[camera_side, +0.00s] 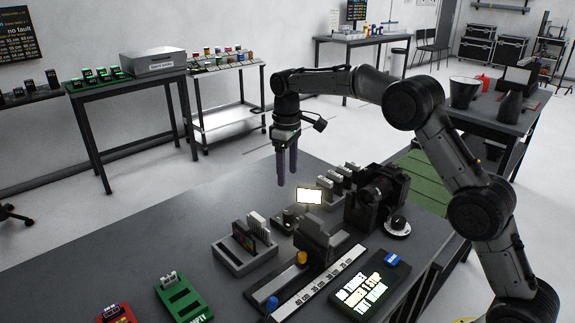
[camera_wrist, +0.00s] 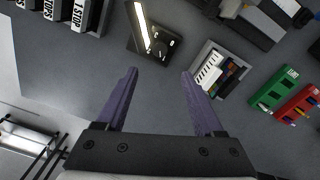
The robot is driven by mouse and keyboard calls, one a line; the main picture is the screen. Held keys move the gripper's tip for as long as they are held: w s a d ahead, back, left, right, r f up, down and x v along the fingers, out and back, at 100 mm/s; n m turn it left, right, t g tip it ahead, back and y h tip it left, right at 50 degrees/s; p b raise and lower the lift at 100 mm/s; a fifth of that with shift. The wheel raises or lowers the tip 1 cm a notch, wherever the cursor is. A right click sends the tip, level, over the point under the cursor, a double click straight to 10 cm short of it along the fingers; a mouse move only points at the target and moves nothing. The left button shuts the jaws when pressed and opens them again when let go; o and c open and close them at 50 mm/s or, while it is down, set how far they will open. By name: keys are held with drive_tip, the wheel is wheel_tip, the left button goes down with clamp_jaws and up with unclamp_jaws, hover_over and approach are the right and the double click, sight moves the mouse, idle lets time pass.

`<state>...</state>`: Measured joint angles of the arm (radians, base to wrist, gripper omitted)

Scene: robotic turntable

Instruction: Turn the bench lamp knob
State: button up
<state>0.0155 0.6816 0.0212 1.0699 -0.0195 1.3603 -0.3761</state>
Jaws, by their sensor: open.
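The bench lamp (camera_side: 309,196) stands on the dark table with its rectangular panel lit. Its dark knob (camera_side: 288,216) sits on the base just in front of the panel. In the wrist view the lit lamp bar (camera_wrist: 141,22) is at the top, with the round black knob (camera_wrist: 157,47) beside it among small white marks. My gripper (camera_side: 287,180) points down, open and empty, above the table behind and left of the lamp. In the wrist view my two purple fingers (camera_wrist: 159,74) are apart, and the knob lies beyond their tips. Nothing touches the knob.
A tray of cards (camera_side: 229,261) stands left of the lamp. A ruler rail (camera_side: 335,279) and a black machine with a dial (camera_side: 397,224) stand to its right. Labelled upright blocks (camera_wrist: 76,14) are near the lamp. Green (camera_wrist: 273,88) and red (camera_wrist: 298,104) holders lie farther off.

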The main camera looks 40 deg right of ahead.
drive_tip(key=shift+r, duration=0.75)
drive_tip(key=m+t+h, duration=0.3)
drive_tip(key=m, duration=1.1)
approach(288, 212)
drive_tip(key=x, duration=0.8)
drive_tip(key=shift+f, duration=0.25)
